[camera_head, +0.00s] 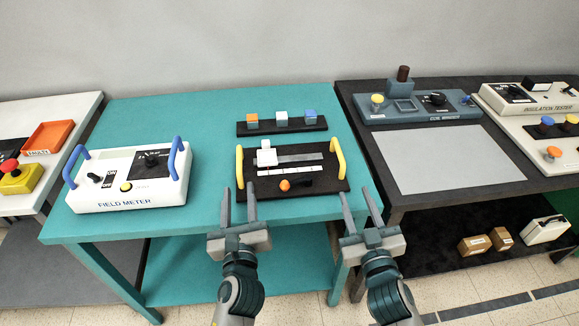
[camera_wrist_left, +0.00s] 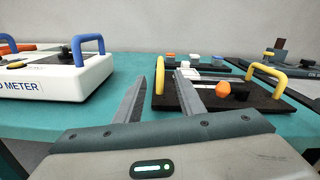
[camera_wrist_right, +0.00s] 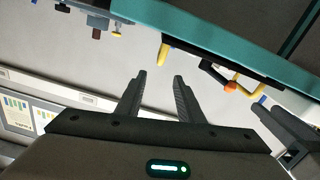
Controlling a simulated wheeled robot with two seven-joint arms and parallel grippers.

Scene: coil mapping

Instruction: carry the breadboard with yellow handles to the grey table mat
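The black breadboard (camera_head: 318,184) with two upright yellow handles lies on the teal table (camera_head: 215,112). It carries a white block, a grey bar, a white strip and an orange knob. It also shows in the left wrist view (camera_wrist_left: 262,101) and at the table edge in the right wrist view (camera_wrist_right: 205,57). My left gripper (camera_head: 239,192) is open and empty near the left yellow handle (camera_head: 240,167). My right gripper (camera_head: 358,199) is open and empty, right of the right yellow handle (camera_head: 337,159). The grey mat (camera_head: 447,157) lies bare on the dark table to the right.
A white field meter (camera_head: 128,182) with blue handles stands left of the breadboard. A black strip with small cubes (camera_head: 282,126) lies behind it. A blue-grey device (camera_head: 418,107) stands behind the mat, and an insulation tester (camera_head: 530,98) right of it. A gap separates the tables.

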